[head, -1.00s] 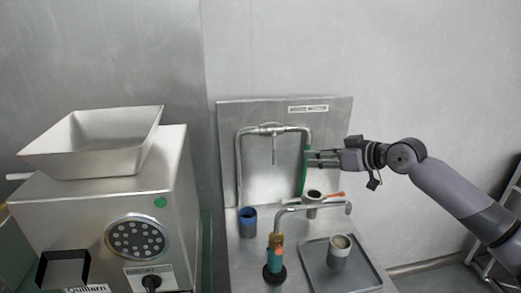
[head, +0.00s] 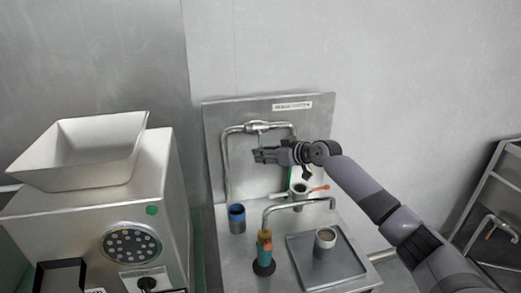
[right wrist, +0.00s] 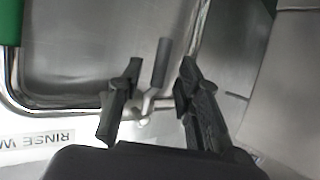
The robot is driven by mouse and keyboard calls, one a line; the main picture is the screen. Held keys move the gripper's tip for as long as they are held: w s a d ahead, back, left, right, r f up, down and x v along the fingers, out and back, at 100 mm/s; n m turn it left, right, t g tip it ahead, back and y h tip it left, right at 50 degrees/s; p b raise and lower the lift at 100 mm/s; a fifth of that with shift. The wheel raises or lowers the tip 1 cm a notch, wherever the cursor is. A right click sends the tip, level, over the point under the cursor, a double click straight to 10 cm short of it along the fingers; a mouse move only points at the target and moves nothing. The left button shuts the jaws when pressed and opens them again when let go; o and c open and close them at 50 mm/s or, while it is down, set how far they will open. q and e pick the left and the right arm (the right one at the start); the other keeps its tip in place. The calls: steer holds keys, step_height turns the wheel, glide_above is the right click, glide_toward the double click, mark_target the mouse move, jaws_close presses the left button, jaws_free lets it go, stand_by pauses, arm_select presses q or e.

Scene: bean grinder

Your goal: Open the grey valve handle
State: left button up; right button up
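The grey valve handle (right wrist: 161,62) shows in the right wrist view as a short grey bar on a chrome pipe (right wrist: 75,103). It appears between the two fingers of my right gripper (right wrist: 159,78), which are apart. I cannot tell whether either finger touches it. In the head view my right gripper (head: 258,155) is at the pipe valve (head: 258,127) on the steel back panel, just below it, and hides most of the handle. My left gripper is not in view.
A lower tap (head: 300,205) with an orange lever stands in front. A grey tray (head: 300,249) holds a cup (head: 325,238). A blue-rimmed cup (head: 237,218) stands at left. The large grinder (head: 105,220) fills the left side. Wall space at right is clear.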

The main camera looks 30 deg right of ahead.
steer(key=shift+x, duration=1.3)
jaws_close()
